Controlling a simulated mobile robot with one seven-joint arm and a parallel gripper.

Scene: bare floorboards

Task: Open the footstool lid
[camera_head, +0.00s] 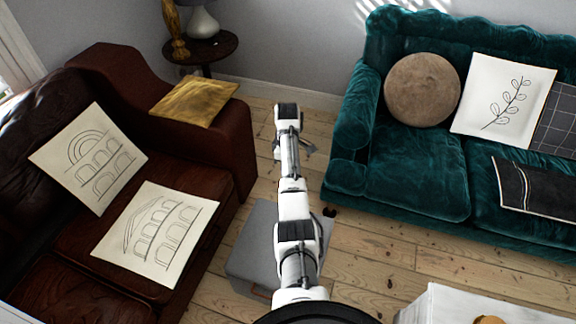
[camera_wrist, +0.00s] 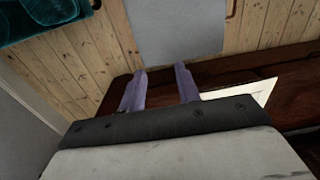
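The footstool (camera_head: 258,243) is a grey box on the floorboards between the two sofas, partly hidden behind my arm in the head view. Its lid looks closed. In the head view my gripper is beyond the footstool, at the far end of the arm.
A dark red leather sofa (camera_head: 186,179) with cushions stands on the left. A teal sofa (camera_head: 413,176) stands on the right. A small round table (camera_head: 214,48) with a lamp is at the back. A white table (camera_head: 455,305) is at the near right. Bare floor (camera_head: 375,262) lies between.

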